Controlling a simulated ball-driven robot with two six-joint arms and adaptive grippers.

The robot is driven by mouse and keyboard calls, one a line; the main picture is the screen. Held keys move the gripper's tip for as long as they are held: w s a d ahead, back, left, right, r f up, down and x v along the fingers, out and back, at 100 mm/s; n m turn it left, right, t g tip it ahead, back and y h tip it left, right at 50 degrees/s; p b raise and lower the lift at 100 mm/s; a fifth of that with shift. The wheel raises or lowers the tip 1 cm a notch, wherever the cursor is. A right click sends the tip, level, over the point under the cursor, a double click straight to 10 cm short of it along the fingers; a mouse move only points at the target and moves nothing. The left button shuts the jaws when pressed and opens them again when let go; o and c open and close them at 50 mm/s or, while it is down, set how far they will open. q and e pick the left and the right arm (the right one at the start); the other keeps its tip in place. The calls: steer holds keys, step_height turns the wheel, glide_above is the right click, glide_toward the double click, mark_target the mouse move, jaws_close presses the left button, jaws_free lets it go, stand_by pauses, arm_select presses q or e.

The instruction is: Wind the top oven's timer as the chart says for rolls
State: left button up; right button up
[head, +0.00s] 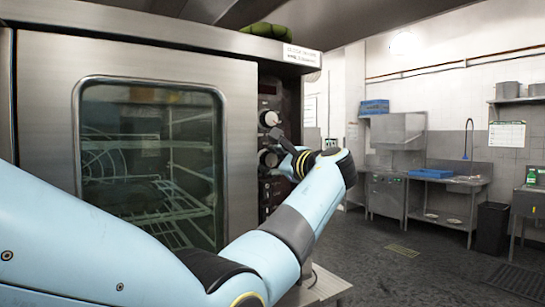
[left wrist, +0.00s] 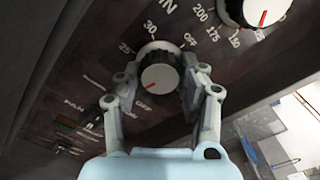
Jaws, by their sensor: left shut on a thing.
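The oven's timer knob (left wrist: 160,76) has a pale face with a short red mark pointing to the lower left in the left wrist view. Around it I read 25, 30 and OFF; the marks on its lower side are hidden or unreadable. My left gripper (left wrist: 160,88) is shut on this knob, one finger on each side. In the head view, the left gripper (head: 287,158) is at the lower knob (head: 268,158) of the oven (head: 235,90). A sheet that may be the chart (head: 507,135) hangs on the right wall; its writing is too small to read. My right gripper is out of view.
A second knob (left wrist: 250,10) with 200, 175 and 150 marks sits close by the timer; it is also above it in the head view (head: 269,118). A sink counter (head: 445,181) and a dark bin (head: 492,228) stand at the right. The floor between is clear.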

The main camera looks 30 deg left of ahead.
arm_select(q)
steer(key=m, duration=0.5)
steer(key=shift+f+m, duration=0.1)
steer(key=shift+m, duration=0.2)
steer(key=m, duration=0.5)
steer(key=shift+s+f+m, duration=0.1)
steer(key=shift+m, duration=0.5)
steer(key=o, duration=1.2)
steer(key=v, duration=0.7)
steer(key=shift+s+d, duration=0.1)
steer(key=shift+d, duration=0.1)
